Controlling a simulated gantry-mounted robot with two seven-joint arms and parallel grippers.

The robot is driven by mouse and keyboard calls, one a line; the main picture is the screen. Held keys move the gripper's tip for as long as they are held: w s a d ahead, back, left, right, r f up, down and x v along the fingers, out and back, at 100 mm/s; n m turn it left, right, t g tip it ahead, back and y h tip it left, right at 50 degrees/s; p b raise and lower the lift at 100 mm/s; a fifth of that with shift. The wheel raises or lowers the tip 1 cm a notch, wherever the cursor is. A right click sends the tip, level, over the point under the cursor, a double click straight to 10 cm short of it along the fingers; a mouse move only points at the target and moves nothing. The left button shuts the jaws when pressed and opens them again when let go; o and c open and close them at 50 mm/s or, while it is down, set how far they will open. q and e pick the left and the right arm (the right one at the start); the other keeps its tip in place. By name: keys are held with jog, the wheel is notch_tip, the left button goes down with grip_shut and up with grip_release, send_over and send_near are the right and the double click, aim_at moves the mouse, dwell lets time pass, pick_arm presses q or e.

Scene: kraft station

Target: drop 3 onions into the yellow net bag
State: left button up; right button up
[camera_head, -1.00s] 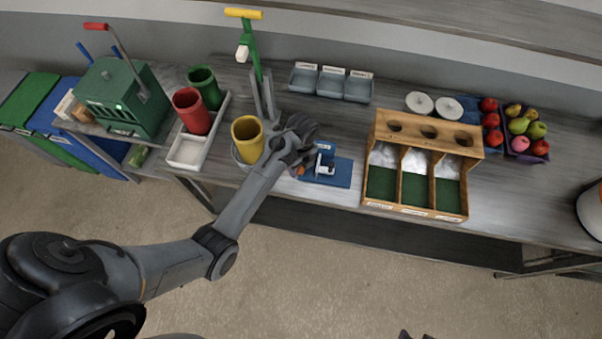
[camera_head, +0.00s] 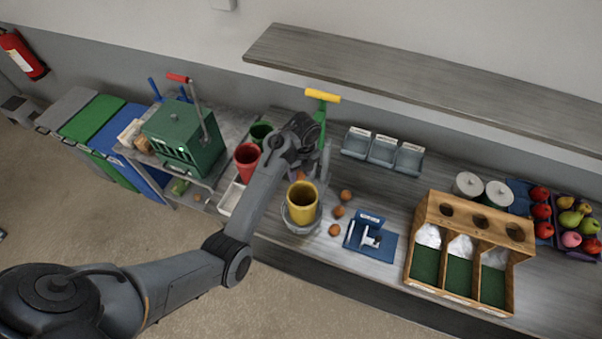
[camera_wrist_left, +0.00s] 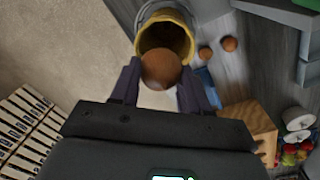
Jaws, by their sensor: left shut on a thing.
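My left gripper (camera_head: 299,168) is shut on a brown onion (camera_wrist_left: 160,68), held between both fingers in the left wrist view. A yellow tube-shaped container (camera_head: 302,212) stands upright on the bench in a grey bowl. In the left wrist view the open mouth of the yellow container (camera_wrist_left: 166,17) lies just beyond the held onion, which overlaps its rim in the picture. No net mesh can be made out. Loose onions lie right of the container: one behind (camera_head: 346,195), one in the middle (camera_head: 338,211), one in front (camera_head: 334,230). My right gripper is not in view.
Red (camera_head: 247,160) and green (camera_head: 262,132) tubes stand left of the yellow one, near a green-yellow handled stand (camera_head: 322,96). A blue device (camera_head: 371,238), small grey bins (camera_head: 382,152) and a wooden three-bay box (camera_head: 470,250) are to the right.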

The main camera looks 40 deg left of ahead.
pick_arm(q)
send_over(302, 196)
jog(key=w+a, duration=0.1)
jog(key=a, duration=0.1)
jog(key=shift+w+f, duration=0.1)
jog(key=shift+f, duration=2.35)
jog(key=o, duration=1.1)
